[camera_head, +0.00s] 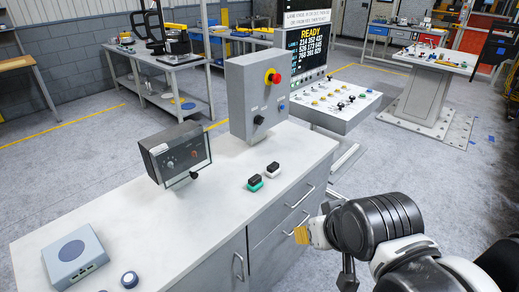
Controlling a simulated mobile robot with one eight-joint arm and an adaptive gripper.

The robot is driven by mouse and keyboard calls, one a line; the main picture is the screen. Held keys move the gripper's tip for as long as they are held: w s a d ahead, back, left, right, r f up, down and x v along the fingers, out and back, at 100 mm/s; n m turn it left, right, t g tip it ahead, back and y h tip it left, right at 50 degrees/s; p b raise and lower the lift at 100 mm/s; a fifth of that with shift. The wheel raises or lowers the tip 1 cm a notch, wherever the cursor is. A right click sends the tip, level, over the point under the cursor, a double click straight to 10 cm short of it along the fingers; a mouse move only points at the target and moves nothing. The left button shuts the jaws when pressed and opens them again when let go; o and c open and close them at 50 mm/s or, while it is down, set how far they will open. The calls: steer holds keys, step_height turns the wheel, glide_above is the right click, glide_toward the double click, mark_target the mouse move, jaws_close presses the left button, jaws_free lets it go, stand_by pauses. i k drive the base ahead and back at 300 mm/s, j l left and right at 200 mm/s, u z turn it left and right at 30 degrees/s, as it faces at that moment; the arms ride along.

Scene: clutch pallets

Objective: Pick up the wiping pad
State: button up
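Two small blocks with dark tops lie side by side on the light countertop (215,205). One has a green base (255,183) and the other a white base (272,170). They look like pads or erasers, but I cannot tell for sure which is the wiping pad. My gripper (325,250) is at the lower right, beyond the counter's right edge and in front of the drawers, apart from both blocks. A small yellow-orange piece shows at its left tip; I cannot tell whether it is part of the gripper. The finger opening is not clear.
A grey control box with a red button (255,95) stands behind the blocks. A dark dial box (178,153) is to their left. A grey-blue box (74,257) and a round knob (130,279) are at front left. The counter around the blocks is clear.

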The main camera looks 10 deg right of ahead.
mark_target(274, 170)
steer(key=z, duration=4.1)
steer(key=u, duration=4.05)
steer(key=i+j, duration=0.15)
steer(key=i, duration=0.4)
steer(key=i+j+u, duration=0.15)
steer(key=i, duration=0.35)
